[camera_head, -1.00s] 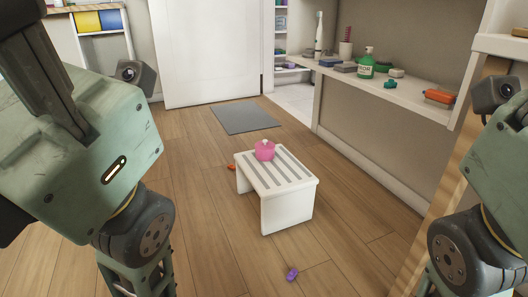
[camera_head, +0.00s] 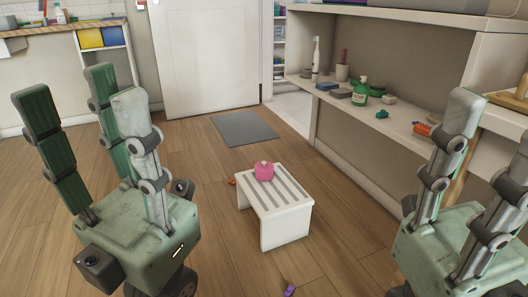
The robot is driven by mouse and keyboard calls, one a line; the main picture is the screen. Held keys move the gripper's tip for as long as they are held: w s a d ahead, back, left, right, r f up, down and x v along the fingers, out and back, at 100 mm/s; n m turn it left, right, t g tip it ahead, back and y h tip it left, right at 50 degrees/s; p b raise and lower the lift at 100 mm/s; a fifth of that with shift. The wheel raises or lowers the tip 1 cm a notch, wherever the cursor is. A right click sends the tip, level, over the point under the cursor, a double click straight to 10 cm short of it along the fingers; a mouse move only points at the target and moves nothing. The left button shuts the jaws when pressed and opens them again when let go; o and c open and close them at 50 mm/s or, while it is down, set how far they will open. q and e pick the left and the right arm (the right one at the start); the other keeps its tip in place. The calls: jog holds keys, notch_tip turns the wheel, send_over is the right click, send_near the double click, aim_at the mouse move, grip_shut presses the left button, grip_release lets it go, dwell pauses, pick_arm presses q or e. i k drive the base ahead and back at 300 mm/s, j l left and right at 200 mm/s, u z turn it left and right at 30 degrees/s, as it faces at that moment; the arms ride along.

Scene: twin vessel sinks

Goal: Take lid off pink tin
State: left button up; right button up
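The pink tin (camera_head: 264,172) stands upright on a small white slatted stool (camera_head: 290,222) in the middle of the floor. A small knob shows on its top, so its lid appears to be on. My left gripper (camera_head: 92,105) is at the left, fingers pointing up and spread apart, empty and well away from the tin. My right gripper (camera_head: 455,140) is at the right edge, also pointing up and away from the tin. Part of it is cut off by the frame, and its opening is unclear.
A wall shelf (camera_head: 400,125) at the right holds a green soap bottle (camera_head: 361,91), an electric toothbrush (camera_head: 316,58) and an orange item (camera_head: 423,129). A grey mat (camera_head: 245,128) lies by the white door (camera_head: 205,50). A purple object (camera_head: 289,290) lies on the floor. Floor around the stool is mostly clear.

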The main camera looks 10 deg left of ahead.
aim_at(262, 167)
jog(key=i+j+z, duration=0.35)
jog(key=i+j, duration=0.3)
jog(key=i+j+z, duration=0.4)
jog(key=i+j, duration=0.35)
jog(key=j, duration=0.1)
